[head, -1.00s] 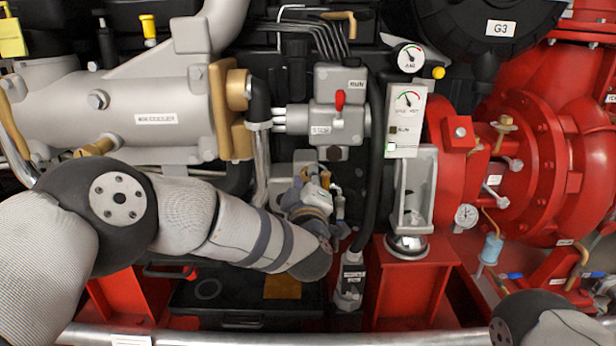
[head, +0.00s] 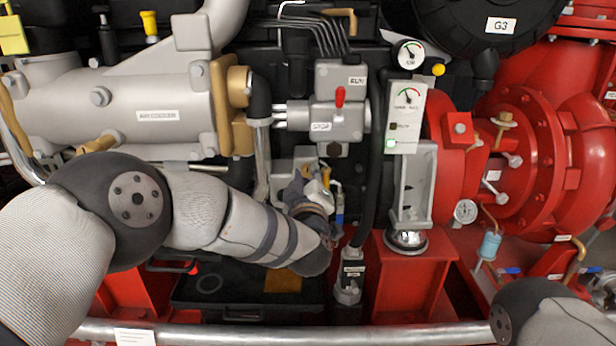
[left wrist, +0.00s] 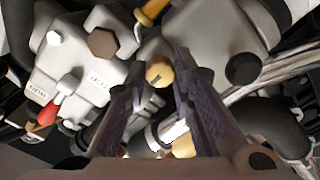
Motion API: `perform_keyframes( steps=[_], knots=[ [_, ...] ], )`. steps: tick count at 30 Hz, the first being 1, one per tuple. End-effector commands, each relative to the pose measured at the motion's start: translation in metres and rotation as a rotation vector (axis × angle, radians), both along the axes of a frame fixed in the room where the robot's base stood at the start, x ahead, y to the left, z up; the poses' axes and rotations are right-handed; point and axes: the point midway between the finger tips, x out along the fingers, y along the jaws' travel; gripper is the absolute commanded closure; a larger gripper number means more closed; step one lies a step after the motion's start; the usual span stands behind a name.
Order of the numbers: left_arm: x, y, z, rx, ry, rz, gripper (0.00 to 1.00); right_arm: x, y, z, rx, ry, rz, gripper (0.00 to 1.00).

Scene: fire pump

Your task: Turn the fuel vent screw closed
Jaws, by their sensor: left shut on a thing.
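My left gripper (head: 312,180) reaches in from the left, below the grey STOP/RUN block (head: 339,115). In the left wrist view the gripper (left wrist: 157,75) has its two dark fingers on either side of a small brass screw head (left wrist: 158,71), which I take for the fuel vent screw. The fingers are shut on it. The screw sits on a pale grey housing (head: 300,158), and in the head view the gripper mostly hides it. No label for the screw is readable. My right gripper is out of view.
The red lever (head: 340,97) stands on the STOP/RUN block just above. A black hose (head: 374,170) and a gauge panel (head: 404,115) are close on the right. A silver rail (head: 280,334) crosses the front. A brass-handled valve (left wrist: 150,12) is near the fingers.

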Motion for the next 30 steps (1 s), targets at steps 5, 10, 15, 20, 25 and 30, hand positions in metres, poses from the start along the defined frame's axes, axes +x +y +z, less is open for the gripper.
perform_keyframes(
  steps=[5, 10, 15, 20, 25, 30],
  knots=[
    [0.0, 0.0, 0.001, 0.0, -0.001, 0.001, 0.57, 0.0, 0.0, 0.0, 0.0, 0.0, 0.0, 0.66],
    [0.0, 0.0, 0.0, 0.0, -0.001, 0.001, 0.57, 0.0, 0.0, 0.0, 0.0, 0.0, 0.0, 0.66],
    [-0.012, -0.001, 0.0, 0.001, 0.002, -0.001, 0.57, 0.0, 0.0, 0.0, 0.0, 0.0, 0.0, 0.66],
    [-0.051, 0.0, 0.0, 0.001, 0.004, -0.002, 0.57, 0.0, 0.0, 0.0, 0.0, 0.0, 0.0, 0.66],
    [-0.094, 0.0, 0.0, 0.001, 0.001, -0.002, 0.57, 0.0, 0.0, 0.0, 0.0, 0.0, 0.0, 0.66],
    [-0.116, 0.0, 0.001, 0.001, -0.001, 0.001, 0.57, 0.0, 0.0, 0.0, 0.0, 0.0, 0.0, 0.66]
  ],
)
